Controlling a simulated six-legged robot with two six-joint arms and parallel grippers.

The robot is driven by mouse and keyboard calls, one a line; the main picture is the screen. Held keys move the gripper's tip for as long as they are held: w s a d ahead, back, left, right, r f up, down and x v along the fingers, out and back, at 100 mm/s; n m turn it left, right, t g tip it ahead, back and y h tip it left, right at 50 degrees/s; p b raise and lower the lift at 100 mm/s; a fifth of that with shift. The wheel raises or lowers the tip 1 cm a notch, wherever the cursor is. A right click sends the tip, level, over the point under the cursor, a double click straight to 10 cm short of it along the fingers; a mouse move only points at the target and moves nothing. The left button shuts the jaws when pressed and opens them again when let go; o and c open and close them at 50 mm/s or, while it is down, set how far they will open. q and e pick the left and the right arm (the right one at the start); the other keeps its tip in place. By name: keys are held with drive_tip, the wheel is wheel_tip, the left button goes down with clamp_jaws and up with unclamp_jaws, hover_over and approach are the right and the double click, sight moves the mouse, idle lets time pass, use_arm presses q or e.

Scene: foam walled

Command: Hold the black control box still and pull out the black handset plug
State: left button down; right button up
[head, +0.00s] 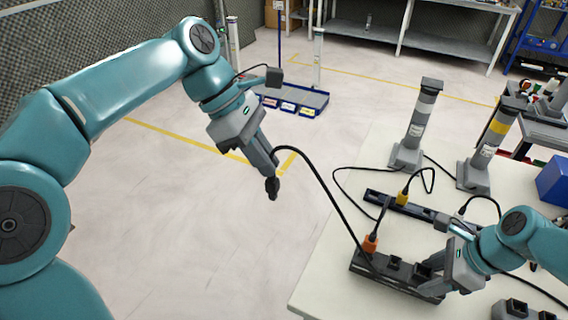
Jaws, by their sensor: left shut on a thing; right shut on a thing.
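The black control box (362,262) lies along the near edge of the pale table, with an orange plug (370,243) standing in its left end and dark sockets along its top. My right gripper (430,281) is shut on the box toward its right end, and its fingers hide part of it. My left gripper (270,170) is shut on the black handset plug (272,188). It holds the plug in the air left of the table, well clear of the box. A black cable (322,187) arcs from the plug down to the box; its far end is hard to follow.
A second black strip (425,213) with a yellow plug (403,198) lies behind the box. Two grey posts, one grey-banded (419,125) and one yellow-banded (493,147), stand farther back. Loose cables cross the table (335,255). A blue box (553,180) is at right. Open floor lies left.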

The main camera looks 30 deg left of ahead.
drive_tip(key=o, duration=1.3)
drive_tip(key=v, duration=1.2)
drive_tip(key=shift+a, duration=0.1)
